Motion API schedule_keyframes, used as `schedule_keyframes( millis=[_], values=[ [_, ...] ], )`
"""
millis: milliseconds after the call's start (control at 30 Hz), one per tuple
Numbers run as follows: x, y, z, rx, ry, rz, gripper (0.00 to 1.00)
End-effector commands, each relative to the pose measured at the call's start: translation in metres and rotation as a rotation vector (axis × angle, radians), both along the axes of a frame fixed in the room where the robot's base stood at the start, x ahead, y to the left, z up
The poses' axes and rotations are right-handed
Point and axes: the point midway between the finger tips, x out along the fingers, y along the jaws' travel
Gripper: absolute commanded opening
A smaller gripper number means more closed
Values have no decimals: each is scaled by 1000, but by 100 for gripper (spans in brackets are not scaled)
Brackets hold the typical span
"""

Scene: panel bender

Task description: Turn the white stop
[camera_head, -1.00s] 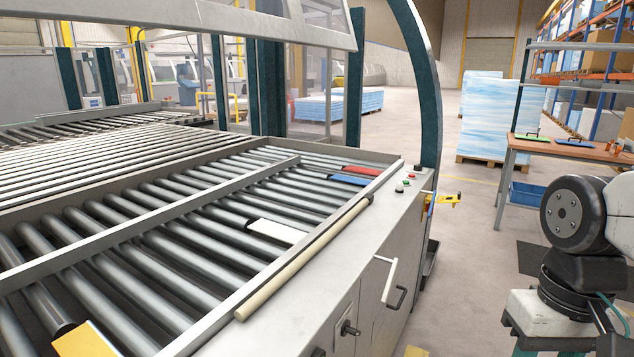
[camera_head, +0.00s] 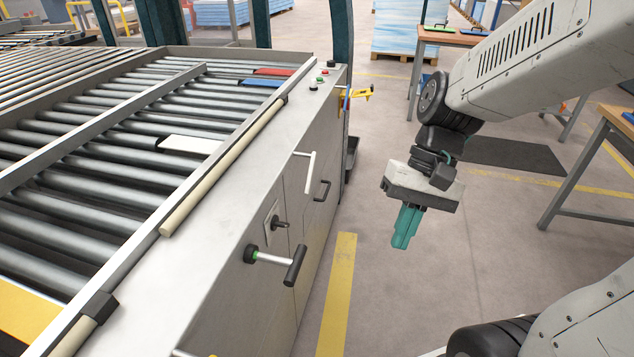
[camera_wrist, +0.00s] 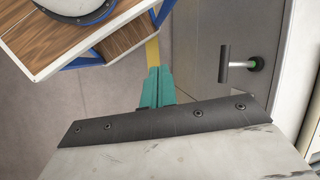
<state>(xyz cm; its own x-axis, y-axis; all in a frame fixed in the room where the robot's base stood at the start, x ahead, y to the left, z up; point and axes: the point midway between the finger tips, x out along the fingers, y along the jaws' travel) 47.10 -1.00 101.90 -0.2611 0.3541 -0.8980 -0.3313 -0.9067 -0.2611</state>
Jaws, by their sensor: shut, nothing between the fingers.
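A white flat piece (camera_head: 190,144) lies among the rollers of the bender's table. A white bent lever (camera_head: 309,172) sticks out from the machine's side panel. I cannot tell which of these is called the stop. My gripper (camera_head: 403,243) has teal fingers pointing down, closed together and empty. It hangs in free air right of the machine's side, apart from both white things. The fingers also show in the wrist view (camera_wrist: 157,88). A black-gripped handle with a green collar (camera_head: 276,260) is on the same side panel and also appears in the wrist view (camera_wrist: 238,63).
Red (camera_head: 274,72) and blue (camera_head: 262,82) pieces lie at the table's far end, and a yellow one (camera_head: 25,312) at near left. A black knob (camera_head: 280,223) and a black pull (camera_head: 321,190) project from the panel. Floor beside the machine is clear; a wooden table (camera_head: 610,125) stands right.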

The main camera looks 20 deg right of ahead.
Motion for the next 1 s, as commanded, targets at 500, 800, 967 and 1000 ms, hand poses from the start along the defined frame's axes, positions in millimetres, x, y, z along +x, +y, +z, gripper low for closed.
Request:
schedule_keyframes(
  millis=[500,800,967,1000],
  values=[
    [144,30,-97,679,180,-691,0],
    [250,-20,-154,903,-58,-1167,0],
    [276,-38,-145,927,-203,-1231,0],
    [277,-38,-145,925,-220,-1225,0]
  ],
)
